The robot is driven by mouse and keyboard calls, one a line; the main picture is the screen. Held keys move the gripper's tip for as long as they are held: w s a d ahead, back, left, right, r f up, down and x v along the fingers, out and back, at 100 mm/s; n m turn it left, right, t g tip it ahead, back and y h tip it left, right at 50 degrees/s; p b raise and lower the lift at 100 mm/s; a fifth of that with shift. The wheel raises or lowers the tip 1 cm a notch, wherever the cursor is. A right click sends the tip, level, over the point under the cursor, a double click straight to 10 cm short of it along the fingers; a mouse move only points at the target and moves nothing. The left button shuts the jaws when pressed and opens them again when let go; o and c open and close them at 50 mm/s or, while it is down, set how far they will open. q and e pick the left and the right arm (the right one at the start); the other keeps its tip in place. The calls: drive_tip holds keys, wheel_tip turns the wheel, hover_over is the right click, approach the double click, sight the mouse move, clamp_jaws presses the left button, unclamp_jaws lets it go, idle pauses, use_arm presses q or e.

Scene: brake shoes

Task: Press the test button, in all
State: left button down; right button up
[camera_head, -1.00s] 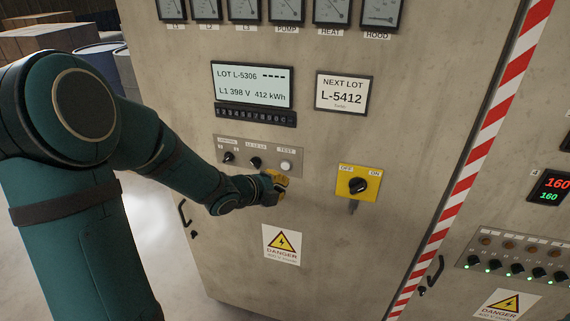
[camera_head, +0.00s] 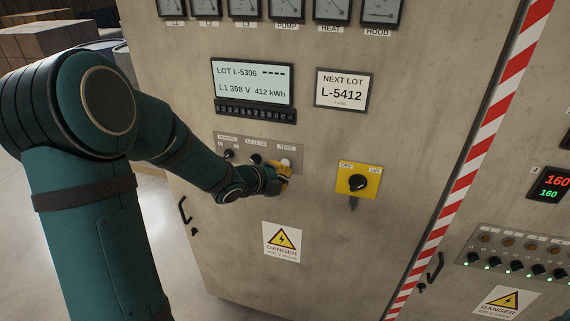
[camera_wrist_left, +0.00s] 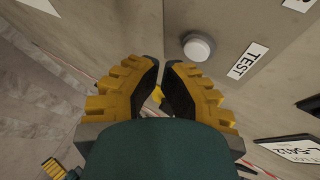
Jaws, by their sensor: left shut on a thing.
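The test button (camera_head: 286,162) is a round pale button on the small grey control panel (camera_head: 222,143). In the left wrist view the button (camera_wrist_left: 198,46) stands clear beside the fingertips, with its TEST label (camera_wrist_left: 247,60) to its right. My left gripper (camera_head: 284,176) has yellow fingers and is just below the button in the head view, partly overlapping it. In the wrist view the left fingers (camera_wrist_left: 164,72) are brought close together with a narrow gap. What they hold cannot be made out.
Two dark knobs (camera_head: 229,156) sit left of the button. A yellow OFF/ON rotary switch (camera_head: 358,183) is to the right of my gripper. Above are a lot display (camera_head: 253,84) and a NEXT LOT card (camera_head: 342,90). A danger sign (camera_head: 282,242) is below.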

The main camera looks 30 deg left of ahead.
use_arm(q)
drive_tip(key=shift+w, duration=0.2)
idle(0.7)
drive_tip(key=shift+w+a, duration=0.1)
drive_tip(key=shift+w, duration=0.15)
drive_tip(key=shift+w+a, duration=0.1)
drive_tip(key=shift+w, duration=0.3)
idle(0.8)
idle(0.3)
drive_tip(key=shift+s+d+b, duration=0.2)
drive_tip(key=shift+s+b, duration=0.35)
drive_tip(key=shift+s, duration=0.25)
drive_tip(key=shift+s+d+b, duration=0.2)
drive_tip(key=shift+s+b, duration=0.1)
drive_tip(key=shift+s, duration=0.5)
drive_tip(key=shift+s+d+b, duration=0.2)
drive_tip(key=shift+s+b, duration=0.05)
drive_tip(key=shift+s, duration=0.6)
drive_tip(key=shift+s+d+b, duration=0.2)
drive_tip(key=shift+s+b, duration=0.1)
drive_tip(key=shift+s, duration=0.5)
